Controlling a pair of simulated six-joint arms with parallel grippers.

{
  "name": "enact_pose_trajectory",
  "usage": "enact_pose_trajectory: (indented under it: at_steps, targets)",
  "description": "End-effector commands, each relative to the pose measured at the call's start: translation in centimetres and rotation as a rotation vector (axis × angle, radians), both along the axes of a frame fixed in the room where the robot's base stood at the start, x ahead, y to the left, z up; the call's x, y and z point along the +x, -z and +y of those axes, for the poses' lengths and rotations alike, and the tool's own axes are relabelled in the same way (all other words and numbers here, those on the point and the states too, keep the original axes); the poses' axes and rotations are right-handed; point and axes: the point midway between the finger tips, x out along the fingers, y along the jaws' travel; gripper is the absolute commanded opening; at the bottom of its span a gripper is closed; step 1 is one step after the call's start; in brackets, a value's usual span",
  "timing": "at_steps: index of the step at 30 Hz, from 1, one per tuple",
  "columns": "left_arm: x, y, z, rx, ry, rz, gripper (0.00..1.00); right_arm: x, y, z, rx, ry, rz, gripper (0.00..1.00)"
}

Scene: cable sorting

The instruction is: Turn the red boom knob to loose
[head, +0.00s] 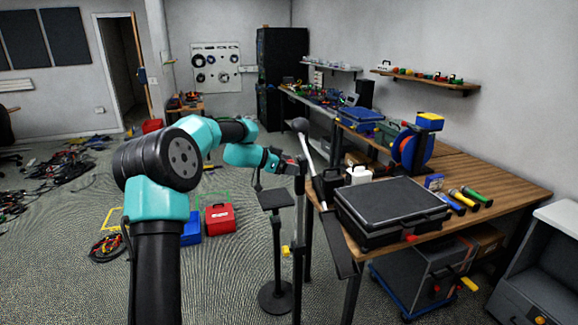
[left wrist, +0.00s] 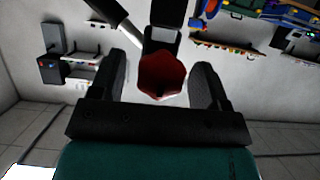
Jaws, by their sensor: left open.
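The red boom knob (left wrist: 163,76) sits between the two dark fingers of my left gripper (left wrist: 163,90) in the left wrist view. The fingers are open on either side of it, and I cannot tell whether either touches it. In the head view my left gripper (head: 284,164) is at the top of a dark upright stand (head: 299,235), where the knob is small and partly hidden. A pale boom rod (head: 311,165) runs slantwise past the stand top, with a dark ball at its upper end. The knob's loose or tight setting cannot be read. My right gripper is not in view.
A wooden workbench (head: 505,183) with a black case (head: 390,204) stands right of the stand. A small black platform on a pole (head: 275,200) stands below my left gripper. Red (head: 219,219) and blue boxes and cables lie on the floor.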

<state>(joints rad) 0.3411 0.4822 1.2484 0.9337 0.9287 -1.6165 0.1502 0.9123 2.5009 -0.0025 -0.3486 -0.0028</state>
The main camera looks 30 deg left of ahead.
Motion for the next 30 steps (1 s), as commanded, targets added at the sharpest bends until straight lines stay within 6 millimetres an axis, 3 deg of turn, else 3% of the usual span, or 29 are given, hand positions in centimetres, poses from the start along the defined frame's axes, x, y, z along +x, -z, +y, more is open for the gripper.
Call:
enact_pose_trajectory:
  at_steps: [4, 19, 30]
  targets:
    - [-0.02, 0.0, 0.03, 0.0, 0.0, 0.0, 0.68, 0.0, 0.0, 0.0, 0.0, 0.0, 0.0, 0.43]
    - [-0.03, -0.01, 0.05, 0.0, 0.0, 0.0, 0.21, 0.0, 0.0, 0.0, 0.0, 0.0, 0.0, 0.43]
    - [0.0, -0.06, 0.11, -0.032, -0.001, 0.027, 0.21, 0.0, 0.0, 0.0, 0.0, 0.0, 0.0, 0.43]
